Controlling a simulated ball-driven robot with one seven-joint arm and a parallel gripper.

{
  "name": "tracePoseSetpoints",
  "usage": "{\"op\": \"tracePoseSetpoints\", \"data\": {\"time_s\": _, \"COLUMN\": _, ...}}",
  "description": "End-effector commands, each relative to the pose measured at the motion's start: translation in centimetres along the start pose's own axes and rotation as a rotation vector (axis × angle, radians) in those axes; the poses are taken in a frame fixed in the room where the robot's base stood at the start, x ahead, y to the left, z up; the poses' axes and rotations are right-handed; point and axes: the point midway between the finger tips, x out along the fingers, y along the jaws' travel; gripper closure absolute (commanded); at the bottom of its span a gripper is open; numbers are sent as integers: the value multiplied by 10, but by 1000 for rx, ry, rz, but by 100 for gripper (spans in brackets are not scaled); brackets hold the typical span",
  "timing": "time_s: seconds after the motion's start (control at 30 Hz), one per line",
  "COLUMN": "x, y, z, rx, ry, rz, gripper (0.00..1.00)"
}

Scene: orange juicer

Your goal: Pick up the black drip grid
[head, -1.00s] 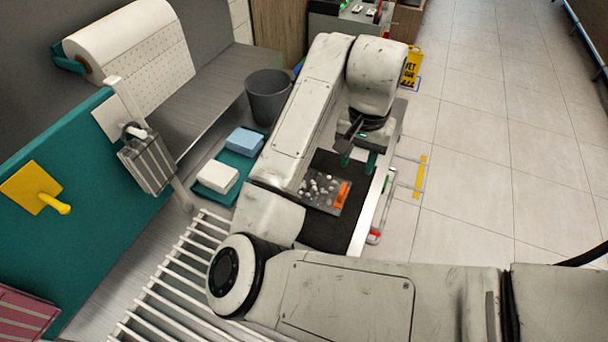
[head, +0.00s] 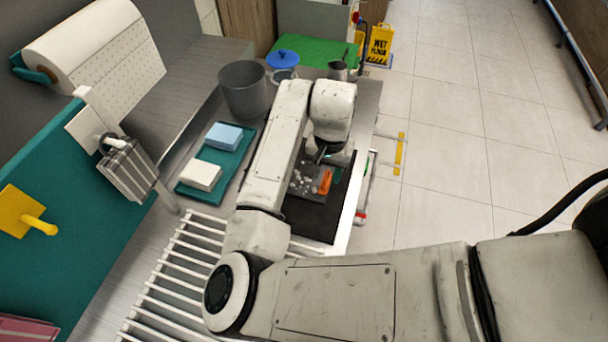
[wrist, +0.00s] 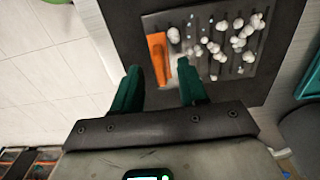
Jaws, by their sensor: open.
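The drip grid (wrist: 205,70) is a flat dark-grey slotted plate lying on a black mat. Several white lumps are scattered on it, and an orange bar (wrist: 158,58) runs along its left side in the wrist view. In the head view the grid (head: 306,189) shows below my arm's end, with its far part hidden. My gripper (wrist: 158,74) is open and empty. In the wrist view its two teal fingertips lie to either side of the near end of the orange bar; the height gap cannot be told. In the head view the fingers are mostly hidden by my wrist.
The black mat (head: 312,220) lies on the counter near its right edge. A teal tray (head: 234,160) with a blue and a white block is to the left. A grey bin (head: 244,92), a blue lid (head: 283,58) and a metal jug (head: 338,70) stand behind.

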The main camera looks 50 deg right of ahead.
Motion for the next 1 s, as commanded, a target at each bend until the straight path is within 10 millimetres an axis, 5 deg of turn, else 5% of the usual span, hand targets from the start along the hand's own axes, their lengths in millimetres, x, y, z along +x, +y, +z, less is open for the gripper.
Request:
{"op": "tracePoseSetpoints", "data": {"time_s": 0.33, "x": 9, "y": 0, "z": 0, "rx": 0, "ry": 0, "rz": -1, "gripper": 57}}
{"op": "tracePoseSetpoints", "data": {"time_s": 0.77, "x": 9, "y": 0, "z": 0, "rx": 0, "ry": 0, "rz": -1, "gripper": 99}}
{"op": "tracePoseSetpoints", "data": {"time_s": 1.0, "x": 9, "y": 0, "z": 0, "rx": 0, "ry": 0, "rz": -1, "gripper": 100}}
